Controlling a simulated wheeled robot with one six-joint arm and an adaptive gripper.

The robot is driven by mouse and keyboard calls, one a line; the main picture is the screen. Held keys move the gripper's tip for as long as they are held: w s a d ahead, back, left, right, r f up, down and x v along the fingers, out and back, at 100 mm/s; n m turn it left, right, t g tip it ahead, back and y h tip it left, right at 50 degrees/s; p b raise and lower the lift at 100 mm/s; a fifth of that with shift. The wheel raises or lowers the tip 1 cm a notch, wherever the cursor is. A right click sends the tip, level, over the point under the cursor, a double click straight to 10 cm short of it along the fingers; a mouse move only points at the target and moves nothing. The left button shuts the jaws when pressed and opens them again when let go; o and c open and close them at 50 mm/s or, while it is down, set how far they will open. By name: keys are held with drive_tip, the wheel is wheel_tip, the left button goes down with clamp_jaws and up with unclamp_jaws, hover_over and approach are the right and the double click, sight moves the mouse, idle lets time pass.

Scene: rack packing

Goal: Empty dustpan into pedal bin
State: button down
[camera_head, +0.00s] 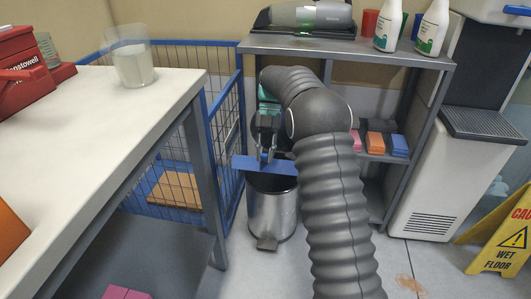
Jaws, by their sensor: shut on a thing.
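The blue dustpan (258,164) shows as a flat blue strip in the middle of the view. My gripper (265,154) points down and is shut on it, near the dustpan's middle. The dustpan is over the steel pedal bin (271,213) and covers part of its top. A dark area shows at the bin's top below the dustpan; I cannot tell how far the lid is open. The bin stands upright on the floor with its pedal (267,243) at the front. I cannot see what lies in the dustpan.
A white table (95,123) with a glass (132,66) is at the left, beside a blue wire cage (172,150). A grey shelf (345,47) with bottles stands behind the bin. A yellow wet-floor sign (508,236) is at the right. A brown stain (410,284) marks the floor.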

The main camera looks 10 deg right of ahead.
drive_tip(key=shift+r, duration=0.1)
wheel_tip(320, 180, up, 2)
drive_tip(key=t+b, duration=0.1)
drive_tip(key=b, duration=0.2)
drive_tip(key=shift+t+h, duration=0.4)
wheel_tip(320, 180, up, 7)
drive_tip(key=t+b, duration=0.2)
drive_tip(key=b, duration=0.1)
drive_tip(key=t+h+b, duration=0.1)
drive_tip(key=t+b, duration=0.2)
drive_tip(key=shift+h, duration=0.3)
drive_tip(key=shift+r+t, duration=0.45)
drive_tip(key=shift+t, duration=0.05)
drive_tip(key=shift+s, duration=0.1)
